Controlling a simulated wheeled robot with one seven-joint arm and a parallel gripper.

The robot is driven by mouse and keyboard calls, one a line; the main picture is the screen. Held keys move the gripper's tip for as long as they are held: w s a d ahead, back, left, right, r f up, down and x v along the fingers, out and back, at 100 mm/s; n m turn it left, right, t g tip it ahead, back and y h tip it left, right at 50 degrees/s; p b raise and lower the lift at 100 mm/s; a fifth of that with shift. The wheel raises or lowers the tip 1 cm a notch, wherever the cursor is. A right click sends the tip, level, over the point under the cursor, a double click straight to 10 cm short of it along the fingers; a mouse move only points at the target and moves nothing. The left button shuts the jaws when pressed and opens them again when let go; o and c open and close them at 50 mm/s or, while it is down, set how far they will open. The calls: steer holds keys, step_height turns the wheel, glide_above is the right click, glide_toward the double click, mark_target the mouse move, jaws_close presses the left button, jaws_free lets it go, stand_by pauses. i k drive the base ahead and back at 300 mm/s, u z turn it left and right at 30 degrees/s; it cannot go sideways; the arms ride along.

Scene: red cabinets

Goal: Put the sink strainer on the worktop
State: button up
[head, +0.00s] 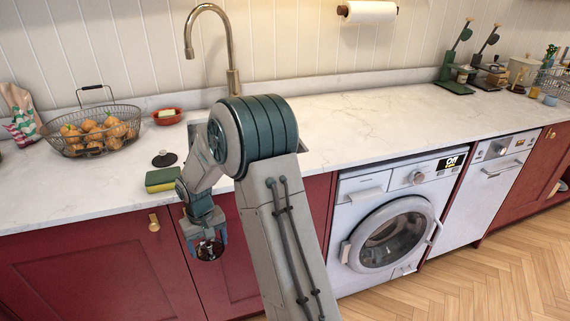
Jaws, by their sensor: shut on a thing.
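My gripper (207,240) hangs low in front of the red cabinet doors, below the worktop's front edge. It is shut on a small, dark, round thing with a thin rim, which looks like the sink strainer (208,251). The fingers hide part of it, and its details are too small to tell. The white marbled worktop (360,122) runs along the wall, above and behind my gripper. The sink lies behind my arm and is mostly hidden.
A green and yellow sponge (161,180) and a dark round plug (165,158) lie near the worktop's edge. A wire basket (92,130) of orange-brown produce and a red dish (167,117) stand behind. A brass tap (232,75) rises by the sink. Worktop right of my arm is clear.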

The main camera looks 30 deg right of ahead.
mark_target(372, 126)
steer(key=u, duration=1.45)
steer(key=k, duration=1.25)
steer(key=z, duration=2.05)
steer(key=i, duration=0.25)
